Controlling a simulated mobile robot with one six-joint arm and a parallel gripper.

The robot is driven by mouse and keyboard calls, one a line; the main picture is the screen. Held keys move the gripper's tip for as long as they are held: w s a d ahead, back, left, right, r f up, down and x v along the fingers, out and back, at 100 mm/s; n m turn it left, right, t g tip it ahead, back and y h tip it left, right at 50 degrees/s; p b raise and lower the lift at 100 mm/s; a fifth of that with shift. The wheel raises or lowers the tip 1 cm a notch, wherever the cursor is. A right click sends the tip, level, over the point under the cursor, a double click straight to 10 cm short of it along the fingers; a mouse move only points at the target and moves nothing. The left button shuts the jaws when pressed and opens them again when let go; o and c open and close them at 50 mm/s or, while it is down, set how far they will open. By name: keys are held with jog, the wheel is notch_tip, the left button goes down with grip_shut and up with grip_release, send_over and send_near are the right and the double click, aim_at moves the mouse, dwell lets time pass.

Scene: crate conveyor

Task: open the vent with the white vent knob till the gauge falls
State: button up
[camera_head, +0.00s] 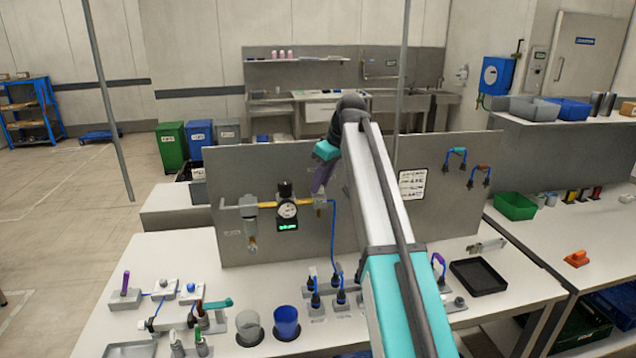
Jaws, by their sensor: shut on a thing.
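The gauge (287,210) is a round dial with a dark cap above it and a green-lit display below, mounted on the grey upright panel. Its reading is too small to make out. A yellow pipe runs through it to a small grey fitting (320,208) on the right, with a blue hose hanging down. My gripper (318,189) comes down from the teal wrist, with its purple end against the top of this fitting. It is shut at the place of the white vent knob, which I cannot make out separately behind the fingers.
A filter bowl (249,222) hangs left of the gauge. The bench below holds a grey cup (249,327), a blue cup (286,321), several blue-hosed plugs and small valve blocks. A black tray (478,277) lies at right. My arm hides the panel's middle.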

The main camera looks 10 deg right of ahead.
jog(key=m+h, duration=0.1)
jog(key=m, duration=0.3)
jog(key=shift+s+a+m+t+h+p, duration=0.2)
jog(key=shift+m+t+h+p, duration=0.1)
jog(key=shift+h+p, duration=0.1)
jog(key=m, duration=0.2)
jog(key=m+h, duration=0.1)
jog(key=m, duration=0.1)
jog(key=shift+a+h+p, duration=0.15)
jog(key=shift+h+p, duration=0.15)
jog(key=shift+p, duration=0.05)
jog(key=m+h, duration=0.1)
jog(key=m, duration=0.3)
jog(key=shift+w+a, duration=0.15)
jog(key=shift+m+g+h, duration=0.5)
jog(key=shift+m+h, duration=0.4)
jog(key=shift+m, duration=1.3)
jog(key=o, duration=1.1)
jog(key=shift+c, duration=0.2)
